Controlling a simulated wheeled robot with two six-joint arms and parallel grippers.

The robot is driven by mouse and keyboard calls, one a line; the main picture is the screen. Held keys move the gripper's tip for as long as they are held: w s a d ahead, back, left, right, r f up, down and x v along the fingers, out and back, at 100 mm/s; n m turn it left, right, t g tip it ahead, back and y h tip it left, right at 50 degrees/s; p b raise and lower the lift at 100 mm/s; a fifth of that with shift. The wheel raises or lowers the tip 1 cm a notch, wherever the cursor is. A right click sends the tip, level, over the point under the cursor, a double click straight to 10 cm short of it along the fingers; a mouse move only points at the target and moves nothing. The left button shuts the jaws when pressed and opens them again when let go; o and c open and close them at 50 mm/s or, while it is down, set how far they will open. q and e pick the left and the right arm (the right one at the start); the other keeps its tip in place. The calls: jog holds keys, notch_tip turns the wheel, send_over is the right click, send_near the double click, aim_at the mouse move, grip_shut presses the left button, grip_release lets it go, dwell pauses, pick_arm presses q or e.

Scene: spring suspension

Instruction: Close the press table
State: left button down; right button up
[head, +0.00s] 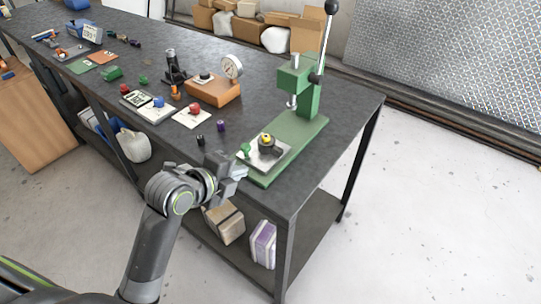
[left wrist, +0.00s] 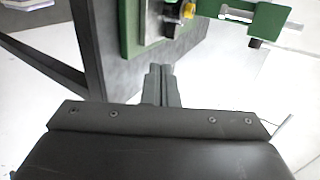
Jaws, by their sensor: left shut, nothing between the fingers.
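The green press (head: 300,90) stands at the near right end of the bench, with a black ball-topped lever raised upright. Its press table, a light grey plate (head: 284,154), sits at the front of the green base, out in front of the press head. A dark fixture with a yellow part (head: 267,141) and a small green knob (head: 245,149) are on it. My left gripper (head: 241,172) is shut and empty near the plate's front edge; I cannot tell whether it touches. The left wrist view shows its closed fingers (left wrist: 160,72) below the green base (left wrist: 130,30). My right gripper is not in view.
Left of the press on the dark bench (head: 345,105) are two small dark cylinders, a red-button card (head: 192,116) and an orange block with a dial gauge (head: 215,90). Boxes lie on the lower shelf. Bare bench lies right of the press.

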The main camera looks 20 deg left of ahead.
pick_arm(q)
jog(key=p, duration=0.2)
send_near(277, 154)
jog(key=f, duration=0.2)
jog(key=w+f, duration=0.1)
jog(key=shift+d, duration=0.3)
jog(key=shift+w+d+f+p, duration=0.1)
jog(key=shift+w+d+p, duration=0.2)
jog(key=shift+w, duration=0.4)
jog(key=shift+w+d+p, duration=0.2)
jog(key=shift+w+p, duration=0.05)
jog(key=shift+w, duration=0.4)
jog(key=shift+w+d+p, duration=0.2)
jog(key=shift+w+p, duration=0.1)
jog(key=shift+w, duration=0.4)
jog(key=w+d+b, duration=0.1)
jog(key=w+b, duration=0.1)
jog(key=w, duration=0.2)
jog(key=w+d+b, duration=0.2)
jog(key=w, duration=0.2)
jog(key=w+d+b, duration=0.1)
jog(key=w+b, duration=0.1)
jog(key=w, duration=0.2)
jog(key=shift+w+d+f, duration=0.1)
jog(key=shift+d+f, duration=0.05)
jog(key=shift+d, duration=0.1)
jog(key=shift+r, duration=0.3)
